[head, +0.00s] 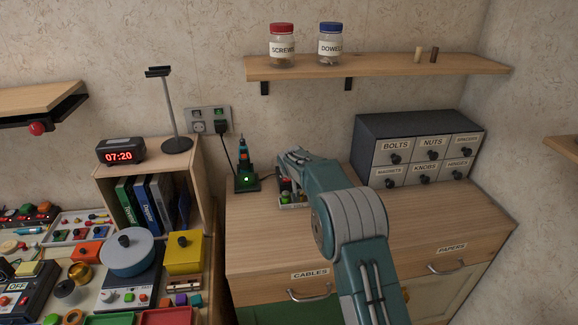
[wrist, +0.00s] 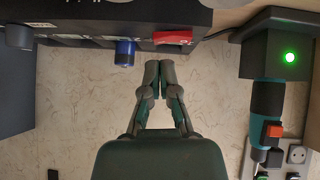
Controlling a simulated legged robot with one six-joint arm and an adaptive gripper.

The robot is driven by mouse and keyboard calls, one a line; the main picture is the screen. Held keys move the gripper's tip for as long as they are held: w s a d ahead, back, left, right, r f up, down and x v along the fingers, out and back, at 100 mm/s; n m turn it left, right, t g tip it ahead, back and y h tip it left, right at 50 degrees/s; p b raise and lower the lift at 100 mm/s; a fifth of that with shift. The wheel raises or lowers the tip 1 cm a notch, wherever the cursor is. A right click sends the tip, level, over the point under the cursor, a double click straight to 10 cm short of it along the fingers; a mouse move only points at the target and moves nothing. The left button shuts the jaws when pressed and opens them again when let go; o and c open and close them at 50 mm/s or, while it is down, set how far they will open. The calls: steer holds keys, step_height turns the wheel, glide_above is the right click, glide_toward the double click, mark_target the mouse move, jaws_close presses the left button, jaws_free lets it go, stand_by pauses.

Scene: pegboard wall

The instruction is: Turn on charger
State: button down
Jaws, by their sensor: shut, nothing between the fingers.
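The charger (head: 246,184) is a dark base standing at the left end of the wooden cabinet top, with a teal and black tool upright in it. A small green light glows on its front. In the wrist view, which looks upside down, the charger (wrist: 282,52) is at the upper right with its green light lit. My gripper (wrist: 160,73) is shut and empty in the middle of the wrist view, apart from the charger and in front of the wall. In the head view my arm hides the fingers.
The wall socket plate (head: 207,113) with a black plug is above the charger. A drawer unit (head: 420,130) stands right. A shelf (head: 385,65) with jars is above.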

steer(key=shift+d+f, duration=0.1)
steer(key=shift+f, duration=0.55)
steer(key=shift+d+f, duration=0.15)
steer(key=shift+f, duration=0.25)
steer(key=shift+s+a+r, duration=0.15)
steer(key=shift+a+r, duration=0.1)
steer(key=shift+a, duration=0.6)
steer(key=shift+r, duration=0.15)
